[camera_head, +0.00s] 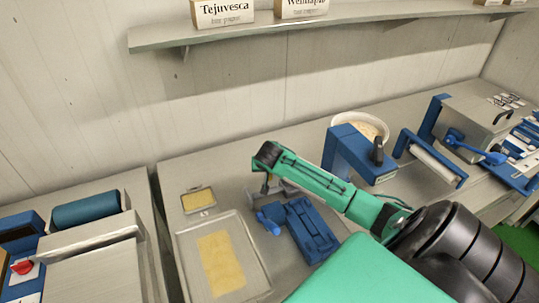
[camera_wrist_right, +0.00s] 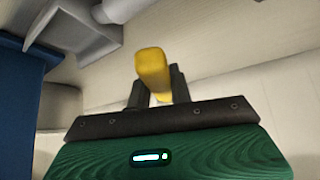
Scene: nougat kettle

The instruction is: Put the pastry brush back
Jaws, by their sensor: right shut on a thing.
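My right gripper (camera_wrist_right: 160,82) shows in the right wrist view with its two dark fingers shut on a slim yellow piece (camera_wrist_right: 152,66). It looks like the handle of the pastry brush, but no bristles show. In the head view my right arm reaches in from the right, and its dark end is above the bench near a blue device (camera_head: 312,230). The fingers and the yellow piece cannot be made out clearly there. My left gripper is not in view.
A framed tray with a yellow slab (camera_head: 221,262) and a smaller yellow-filled tray (camera_head: 198,200) lie on the bench. Blue machines and a white bowl (camera_head: 361,124) stand to the right. A wall shelf (camera_head: 330,22) holds labelled boxes. A roller machine (camera_head: 88,210) stands at the left.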

